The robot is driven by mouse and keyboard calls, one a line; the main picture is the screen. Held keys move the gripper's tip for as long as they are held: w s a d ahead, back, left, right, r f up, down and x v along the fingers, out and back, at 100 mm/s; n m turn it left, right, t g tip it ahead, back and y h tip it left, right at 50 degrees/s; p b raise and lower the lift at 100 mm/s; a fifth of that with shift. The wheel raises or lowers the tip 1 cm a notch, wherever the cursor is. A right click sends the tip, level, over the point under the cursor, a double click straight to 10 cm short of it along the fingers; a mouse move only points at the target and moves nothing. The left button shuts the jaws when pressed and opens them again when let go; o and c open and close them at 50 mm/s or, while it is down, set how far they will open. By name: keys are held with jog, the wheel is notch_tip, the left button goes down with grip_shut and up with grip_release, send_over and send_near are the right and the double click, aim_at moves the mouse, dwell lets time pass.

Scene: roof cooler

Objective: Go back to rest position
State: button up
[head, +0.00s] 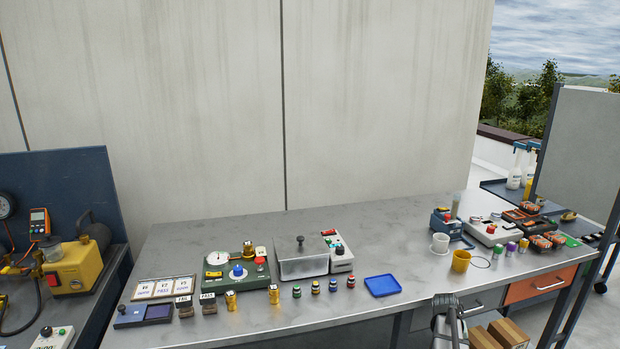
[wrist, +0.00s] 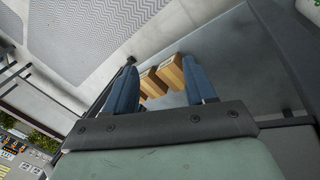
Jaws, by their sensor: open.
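My gripper (wrist: 164,92) shows in the wrist view with its two blue fingers spread wide apart. It is open and nothing is between the fingers. Beyond the fingertips, lower down, two brown cardboard boxes (wrist: 170,74) sit on a grey surface. In the head view, a grey part of my arm (head: 446,318) shows at the bottom, in front of the bench's front edge. The fingers cannot be made out there. My gripper appears clear of the things on the bench.
A long grey workbench (head: 350,235) carries a green device (head: 237,274), a metal box (head: 302,258), a blue tray (head: 382,285), a yellow cup (head: 461,261) and several small bottles. An orange drawer (head: 540,285) is at right. Cardboard boxes (head: 508,333) stand below the bench.

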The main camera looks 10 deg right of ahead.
jog(key=s+a+f+n+g+y, duration=0.1)
jog(key=s+a+f, duration=0.2)
jog(key=a+f, duration=0.45)
jog(key=s+a+f+n+y, duration=0.1)
jog(key=s+a+f, duration=0.3)
jog(key=a, duration=0.6)
jog(key=s+a+f+n+g+y, duration=0.1)
jog(key=s+a+f, duration=0.1)
jog(key=a+f, duration=0.6)
jog(key=s+a+f+n+g, duration=0.1)
jog(key=s+a+f+g, duration=0.1)
jog(key=s+a, duration=0.8)
jog(key=s+a+f+n+g, duration=0.1)
jog(key=s+a+f, duration=0.3)
jog(key=s+a, duration=0.6)
jog(key=s+g, duration=0.1)
jog(key=s, duration=0.2)
jog(key=shift+s+f+n+y, duration=0.25)
jog(key=shift+s+n+y, duration=0.05)
jog(key=shift+n+y, duration=0.1)
